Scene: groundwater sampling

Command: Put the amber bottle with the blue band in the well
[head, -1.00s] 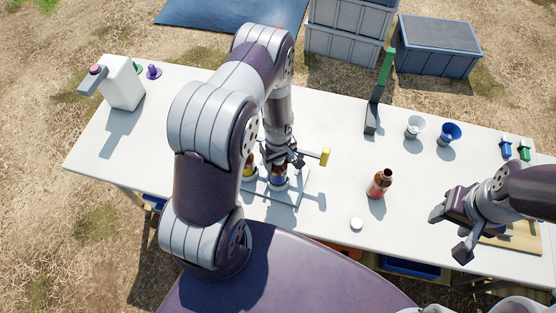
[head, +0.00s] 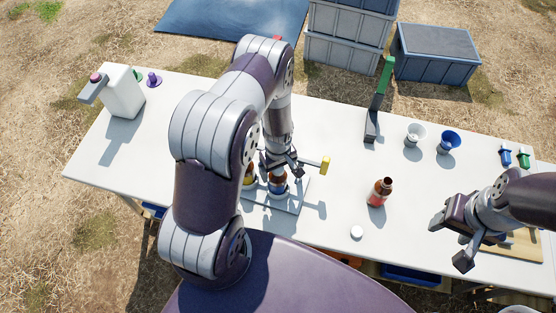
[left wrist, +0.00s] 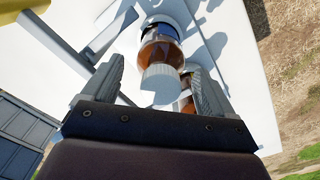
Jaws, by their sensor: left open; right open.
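The amber bottle with the blue band (head: 278,186) stands upright on the grey stand (head: 290,204), in front of my left forearm. Its base looks set in a well, but its seating is partly hidden. My left gripper (head: 282,166) is open just above it. In the left wrist view, an amber bottle with a white cap (left wrist: 160,52) shows between the spread fingers (left wrist: 158,90), with a gap on each side. A second amber bottle, with a yellow band (head: 250,176), stands left of it, partly hidden by my arm. My right gripper (head: 452,238) is open and empty at the right.
An uncapped amber bottle with a red label (head: 379,192) and a white cap (head: 356,232) are right of the stand. A yellow-topped post (head: 326,165) rises beside the stand. White and blue cups (head: 448,138) and a green-topped upright (head: 380,98) are farther back. A white jug (head: 122,91) stands left.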

